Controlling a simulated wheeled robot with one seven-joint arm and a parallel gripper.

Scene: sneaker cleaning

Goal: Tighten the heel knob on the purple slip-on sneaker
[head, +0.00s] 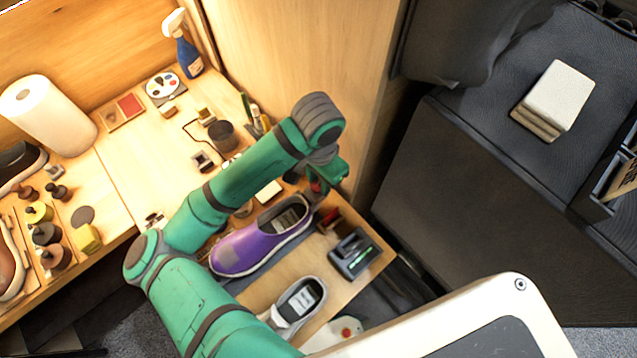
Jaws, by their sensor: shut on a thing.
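The purple slip-on sneaker (245,248) sits on the wooden bench at lower centre, with its toe to the lower left and its heel to the upper right. It has a pale sole and a grey patch on the toe. A dark grey insert with a light face (288,216) shows in its opening. My green arm reaches over it from the left. My gripper (318,190) is at the heel end, shut on what appears to be the heel knob. The knob itself is hidden behind the gripper and wrist.
A light shoe (297,307) with a display in it stands in front of the purple sneaker. A dark device with a green light (354,256) is to the right, near the bench edge. A dark cup (222,135) and small items lie behind my arm. A wooden panel (300,60) rises behind.

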